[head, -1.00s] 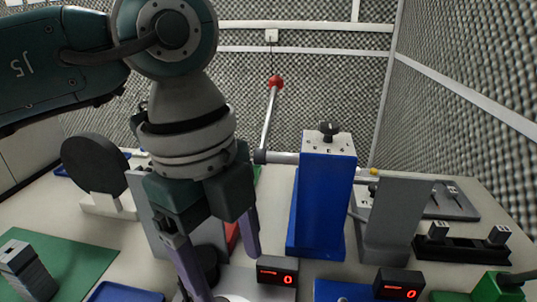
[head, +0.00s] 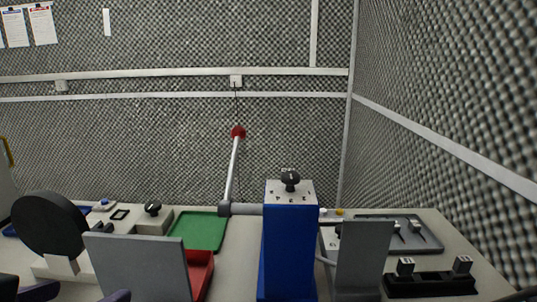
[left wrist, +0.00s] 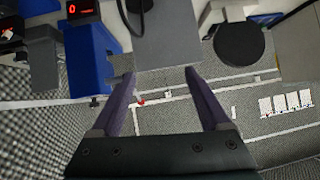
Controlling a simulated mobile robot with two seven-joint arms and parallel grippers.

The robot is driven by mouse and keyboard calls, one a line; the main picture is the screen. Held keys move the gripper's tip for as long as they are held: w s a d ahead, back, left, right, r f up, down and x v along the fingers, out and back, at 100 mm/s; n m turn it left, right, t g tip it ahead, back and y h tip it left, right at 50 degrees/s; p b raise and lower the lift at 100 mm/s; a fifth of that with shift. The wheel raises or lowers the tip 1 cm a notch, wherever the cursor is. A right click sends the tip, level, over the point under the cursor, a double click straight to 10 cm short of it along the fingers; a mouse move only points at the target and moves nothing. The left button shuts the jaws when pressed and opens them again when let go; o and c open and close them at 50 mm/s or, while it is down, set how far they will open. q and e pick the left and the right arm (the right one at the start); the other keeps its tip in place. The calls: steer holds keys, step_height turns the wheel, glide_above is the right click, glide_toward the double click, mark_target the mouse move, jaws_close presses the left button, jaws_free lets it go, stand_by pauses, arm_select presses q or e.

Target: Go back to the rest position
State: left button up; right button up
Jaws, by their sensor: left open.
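My left gripper (head: 80,293) shows only at the bottom left edge of the head view, as purple fingertips in front of a grey upright panel (head: 138,266). In the left wrist view the gripper (left wrist: 156,77) has its two purple fingers spread wide apart with nothing held between them. The grey panel (left wrist: 165,40) shows beyond the fingertips there. My right gripper is not seen in the head view.
A blue block with a black knob (head: 288,245) stands mid-table, with a red-ended rod (head: 232,170) beside it. A grey tray (head: 412,235) and black holder (head: 432,284) lie right. Foam walls enclose the table.

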arm_select(q)
steer(key=s+f+m+g+h+p, duration=0.1)
steer(key=s+f+g, duration=0.25)
steer(key=s, duration=0.45)
steer(key=s+f+m+g+p, duration=0.15)
steer(key=s+g, duration=0.25)
steer(key=s, duration=0.4)
step_height(320, 180, up, 36)
steer(key=w+p, duration=0.1)
steer(key=p, duration=3.4)
steer(key=shift+a+f+n+p, duration=0.25)
steer(key=shift+a+n+p, duration=0.1)
steer(key=shift+n, duration=0.1)
